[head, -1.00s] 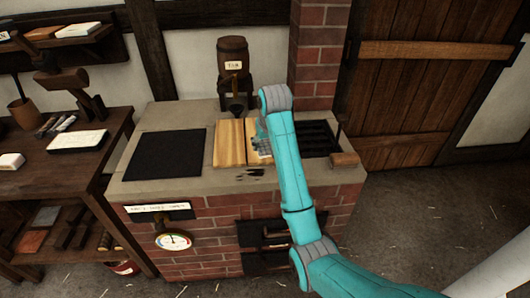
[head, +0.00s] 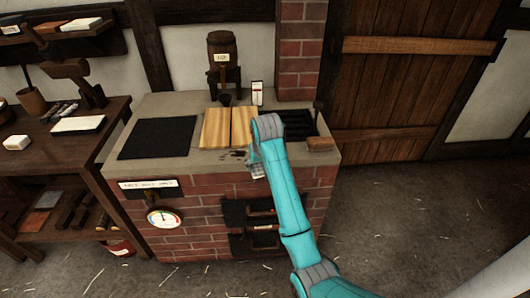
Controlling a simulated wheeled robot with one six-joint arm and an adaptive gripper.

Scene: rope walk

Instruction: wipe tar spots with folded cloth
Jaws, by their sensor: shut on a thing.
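Dark tar spots (head: 235,155) lie on the pale stone top of the brick hearth (head: 170,218), in front of the wooden boards (head: 218,128). My gripper (head: 257,172) is at the front edge of the top, just right of the spots, pointing down. My teal arm partly hides it. It is shut on what seems to be the folded cloth, a small greyish patch; its outline is too small and covered to make out. I cannot tell whether it touches the stone.
A black mat (head: 158,138) lies left on the top and a dark grate (head: 298,124) right. A tar keg (head: 223,55) and a small white upright card (head: 257,93) stand behind. A gauge (head: 165,218) is on the front. A cluttered table (head: 40,160) stands left.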

